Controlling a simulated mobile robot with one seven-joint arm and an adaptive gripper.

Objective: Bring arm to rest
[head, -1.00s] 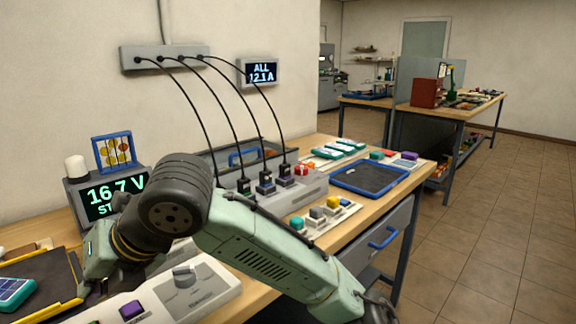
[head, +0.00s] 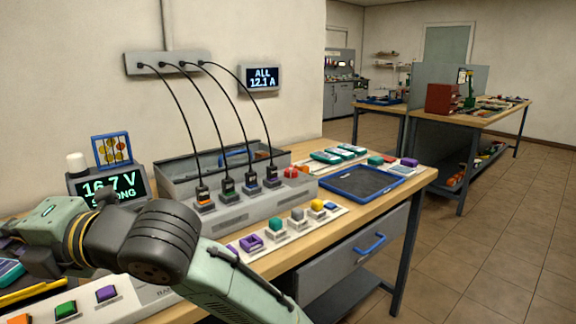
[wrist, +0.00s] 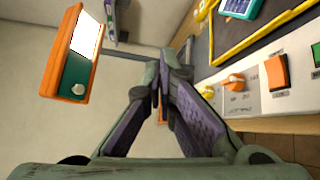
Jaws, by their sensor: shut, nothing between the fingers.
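My gripper (wrist: 163,75) shows in the wrist view with its two fingertips together and nothing between them. It is above the left part of the bench, beside a black mat with yellow edging (wrist: 232,38). In the head view my arm reaches in from the lower middle to the left edge, and my fingertips are not seen there. The arm hides part of the front of the bench.
A charger with several plugged cables (head: 230,213) stands on the bench behind my arm. A meter reading 16.7 V (head: 108,190) is at left. A blue-rimmed tray (head: 322,183) lies at the bench's right. Floor (head: 480,250) is clear at right.

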